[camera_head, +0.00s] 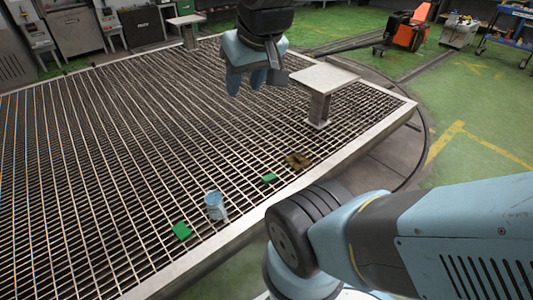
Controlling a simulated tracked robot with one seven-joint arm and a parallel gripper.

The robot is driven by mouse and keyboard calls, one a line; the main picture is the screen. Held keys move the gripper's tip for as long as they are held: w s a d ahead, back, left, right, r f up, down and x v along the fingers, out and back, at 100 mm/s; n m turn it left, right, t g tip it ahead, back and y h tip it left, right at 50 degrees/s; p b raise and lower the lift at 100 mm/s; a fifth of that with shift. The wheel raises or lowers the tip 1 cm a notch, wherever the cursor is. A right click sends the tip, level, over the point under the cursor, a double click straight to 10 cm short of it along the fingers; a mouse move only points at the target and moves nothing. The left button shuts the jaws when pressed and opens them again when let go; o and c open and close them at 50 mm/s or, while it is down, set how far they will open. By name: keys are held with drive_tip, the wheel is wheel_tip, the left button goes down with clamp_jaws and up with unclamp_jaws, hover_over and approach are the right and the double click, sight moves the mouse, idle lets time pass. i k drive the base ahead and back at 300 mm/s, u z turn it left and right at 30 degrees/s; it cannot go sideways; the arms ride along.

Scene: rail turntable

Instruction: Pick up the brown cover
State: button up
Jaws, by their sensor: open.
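The brown cover (298,160) appears as a small, irregular brown piece lying on the metal grating, near its right edge. My gripper (246,84) hangs over the grating at the upper middle of the head view, with its blue fingers pointing down and apart. It is open with nothing visible between the fingers. In the picture it is above and to the left of the brown cover, well apart from it.
A grey pedestal table (322,78) stands right of my gripper. Two green pieces (181,230) (269,178) and a light blue bucket (214,204) are on the grating (90,170). A pale raised rim (370,136) edges it. Much of the left grating is clear.

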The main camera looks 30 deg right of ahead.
sight(298, 161)
drive_tip(key=z, duration=0.7)
drive_tip(key=i, duration=0.1)
drive_tip(key=u, duration=2.4)
drive_tip(key=k, duration=1.9)
drive_tip(key=z, duration=1.75)
drive_tip(key=i, duration=1.15)
drive_tip(key=z, duration=0.15)
